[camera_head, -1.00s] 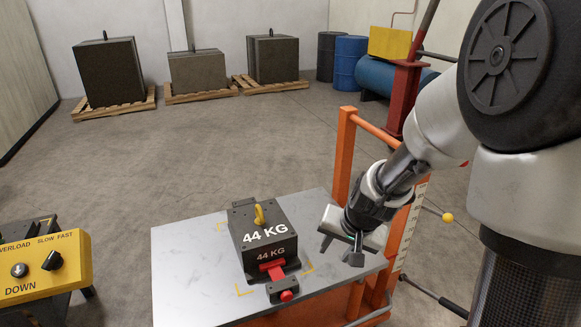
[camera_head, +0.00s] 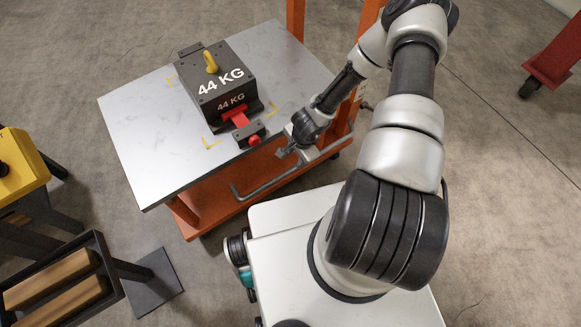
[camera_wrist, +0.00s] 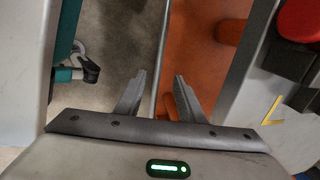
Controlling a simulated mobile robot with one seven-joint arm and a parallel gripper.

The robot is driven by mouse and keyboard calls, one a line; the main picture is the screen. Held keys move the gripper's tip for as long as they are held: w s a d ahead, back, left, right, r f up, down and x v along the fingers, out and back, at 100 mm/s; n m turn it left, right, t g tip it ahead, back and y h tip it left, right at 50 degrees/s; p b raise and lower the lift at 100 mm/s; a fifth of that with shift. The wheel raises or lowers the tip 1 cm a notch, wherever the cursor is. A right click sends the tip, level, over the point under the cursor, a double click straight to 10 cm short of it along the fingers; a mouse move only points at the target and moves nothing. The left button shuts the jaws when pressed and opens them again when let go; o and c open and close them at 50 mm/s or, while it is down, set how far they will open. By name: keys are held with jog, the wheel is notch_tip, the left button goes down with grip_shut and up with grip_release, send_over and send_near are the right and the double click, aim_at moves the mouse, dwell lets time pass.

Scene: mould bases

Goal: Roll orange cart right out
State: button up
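The orange cart (camera_head: 200,210) has a grey top plate (camera_head: 140,110) and a grey handle bar (camera_head: 270,183) along its near side. A black 44 KG block (camera_head: 222,82) with a yellow lifting eye sits on the plate, with a red clamp (camera_head: 240,121) at its front. My gripper (camera_head: 284,153) is low beside the plate's near right edge, close to the bar. In the wrist view my gripper (camera_wrist: 157,90) is open, and the bar (camera_wrist: 162,50) runs between its fingers in the picture. I cannot tell whether the bar is within finger depth.
A yellow control box (camera_head: 25,165) stands at the left. A black frame with wooden blocks (camera_head: 55,285) and its floor plate (camera_head: 153,285) are at the lower left. A red stand (camera_head: 553,60) is at the far right. Floor between cart and red stand looks clear.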

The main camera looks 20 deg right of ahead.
aim_at(291, 171)
jog(key=w+f+b, duration=0.1)
jog(key=f, duration=0.4)
jog(key=w+f+b, duration=0.1)
jog(key=f, duration=0.4)
jog(key=w+a+f+b, duration=0.1)
jog(key=f, duration=0.4)
jog(key=shift+f+b, duration=0.15)
jog(key=shift+b, duration=0.15)
jog(key=shift+s, duration=0.1)
grip_shut()
